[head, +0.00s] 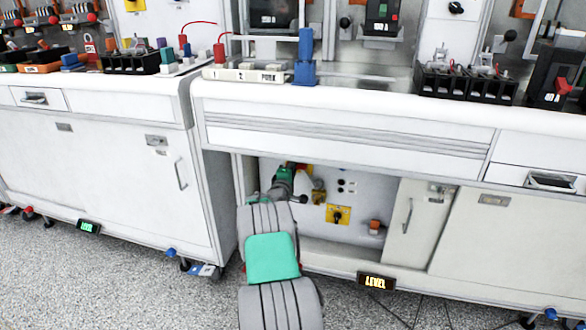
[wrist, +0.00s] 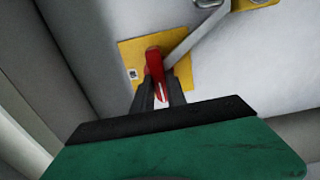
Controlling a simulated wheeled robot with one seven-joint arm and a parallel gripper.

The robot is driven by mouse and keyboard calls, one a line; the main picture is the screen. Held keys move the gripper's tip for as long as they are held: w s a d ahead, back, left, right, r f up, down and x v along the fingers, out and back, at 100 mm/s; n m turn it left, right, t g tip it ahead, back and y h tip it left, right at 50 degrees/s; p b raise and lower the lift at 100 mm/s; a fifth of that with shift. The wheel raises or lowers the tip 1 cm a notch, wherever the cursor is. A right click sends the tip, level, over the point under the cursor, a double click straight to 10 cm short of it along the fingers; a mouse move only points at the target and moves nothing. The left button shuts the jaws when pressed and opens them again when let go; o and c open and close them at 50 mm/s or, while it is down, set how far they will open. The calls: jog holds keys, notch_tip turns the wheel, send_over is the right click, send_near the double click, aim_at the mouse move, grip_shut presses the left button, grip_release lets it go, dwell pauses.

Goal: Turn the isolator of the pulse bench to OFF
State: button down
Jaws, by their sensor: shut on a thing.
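The red isolator handle (wrist: 153,62) stands on a yellow plate (wrist: 130,52) on a pale panel in the wrist view. It looks nearly upright in that picture, leaning slightly. My gripper (wrist: 161,93) is shut on the lower part of the handle, which shows between the two dark fingers. In the head view my gripper (head: 288,172) reaches into the open knee space under the bench, at the left of the back panel. My arm hides most of the handle and plate there. I cannot read any ON or OFF marking.
A grey bar (wrist: 195,38) runs from near the handle to the upper right. Another yellow plate with a black knob (head: 338,214) and an orange item (head: 375,226) sit right of my gripper. The bench top (head: 370,105) overhangs the space, and a cabinet door (head: 415,225) bounds it at right.

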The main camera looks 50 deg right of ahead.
jog(key=shift+f, duration=0.1)
jog(key=c, duration=1.3)
grip_release()
jog(key=shift+c, duration=0.2)
jog(key=p+v, duration=0.2)
jog(key=v, duration=0.5)
jog(key=shift+s+a, duration=0.2)
jog(key=shift+a, duration=0.2)
jog(key=shift+a, duration=0.1)
